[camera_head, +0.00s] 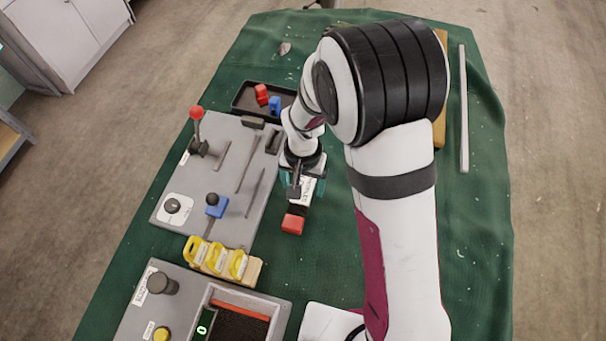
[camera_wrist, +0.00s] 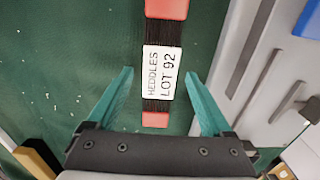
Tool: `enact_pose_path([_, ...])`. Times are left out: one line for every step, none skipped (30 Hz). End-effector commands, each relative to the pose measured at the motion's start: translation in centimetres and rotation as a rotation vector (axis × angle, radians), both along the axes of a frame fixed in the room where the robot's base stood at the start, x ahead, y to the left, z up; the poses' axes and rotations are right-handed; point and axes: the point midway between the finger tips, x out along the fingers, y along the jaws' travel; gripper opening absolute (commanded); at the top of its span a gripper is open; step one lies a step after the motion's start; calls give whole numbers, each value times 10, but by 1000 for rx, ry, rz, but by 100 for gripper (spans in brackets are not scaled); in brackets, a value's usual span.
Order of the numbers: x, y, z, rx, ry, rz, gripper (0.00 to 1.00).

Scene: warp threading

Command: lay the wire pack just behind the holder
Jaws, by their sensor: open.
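The wire pack is a bundle of dark wires with red ends and a white label reading "HEDDLES LOT 92". In the wrist view the wire pack (camera_wrist: 160,30) lies over the green cloth, between the teal fingers of my gripper (camera_wrist: 159,74). The fingers are spread apart, with a gap on each side of the pack. In the head view my gripper (camera_head: 302,184) is over the pack, and one red end (camera_head: 293,224) shows below it. No part is clearly marked as the holder; a wooden stand (camera_head: 252,273) with yellow pieces is nearby, at lower left of the pack.
A grey panel (camera_head: 170,217) with levers and knobs lies left of the gripper. A black tray (camera_head: 243,98) with red and blue pieces is behind it. A second panel (camera_head: 140,318) with a display is at the front. Green cloth (camera_head: 330,235) is clear around the pack.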

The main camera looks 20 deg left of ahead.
Motion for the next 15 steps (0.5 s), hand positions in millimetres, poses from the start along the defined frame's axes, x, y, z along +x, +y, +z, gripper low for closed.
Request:
enact_pose_path([1, 1, 10, 3, -5, 1, 84])
enact_pose_path([1, 1, 17, 3, -5, 1, 84])
enact_pose_path([1, 1, 28, 4, -6, 0, 84])
enact_pose_path([1, 1, 37, 4, -7, 0, 84])
enact_pose_path([1, 1, 46, 4, -7, 1, 84])
enact_pose_path([1, 1, 58, 4, -7, 0, 84])
enact_pose_path([1, 1, 66, 4, -6, 0, 84])
enact_pose_path([1, 1, 74, 4, -6, 0, 84])
enact_pose_path([1, 0, 84, 3, -6, 1, 84])
enact_pose_path([1, 0, 90, 3, -5, 0, 84])
enact_pose_path([1, 0, 95, 3, -5, 0, 84])
enact_pose_path([1, 0, 101, 2, -4, 1, 84])
enact_pose_path([0, 0, 105, 2, -3, 1, 84])
enact_pose_path([0, 0, 108, 1, -3, 1, 84])
enact_pose_path([0, 0, 111, 1, -2, 1, 84])
